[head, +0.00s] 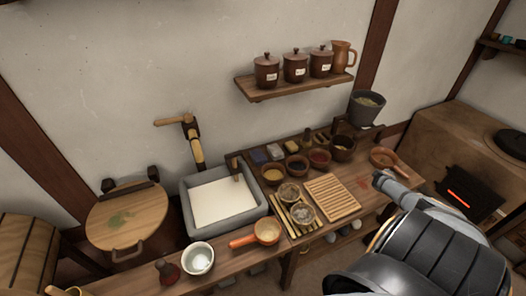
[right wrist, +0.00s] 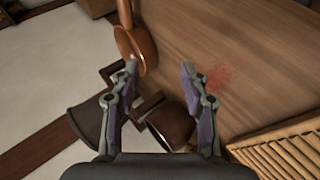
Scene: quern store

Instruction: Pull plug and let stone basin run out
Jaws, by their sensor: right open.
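The grey stone basin (head: 232,227) stands left of centre in the head view. A pale white fill (head: 215,203) covers its inside and hides the bottom. A dark upright wooden piece (head: 237,172) stands at the basin's back right corner; I cannot tell whether it is the plug. A wooden spout (head: 196,150) on the wall is above the basin's back edge. My right gripper (right wrist: 160,70) is open and empty over the wooden counter in the right wrist view, well to the right of the basin. The basin is not in that view. My left gripper is not in view.
A slatted wooden mat (head: 332,197), small bowls (head: 297,166) and an orange-handled pan (head: 266,232) lie right of the basin. A white bowl (head: 198,258) stands in front of it. A round wooden lid (head: 127,215) is at left. A copper pan (right wrist: 135,42) is close to my right fingers.

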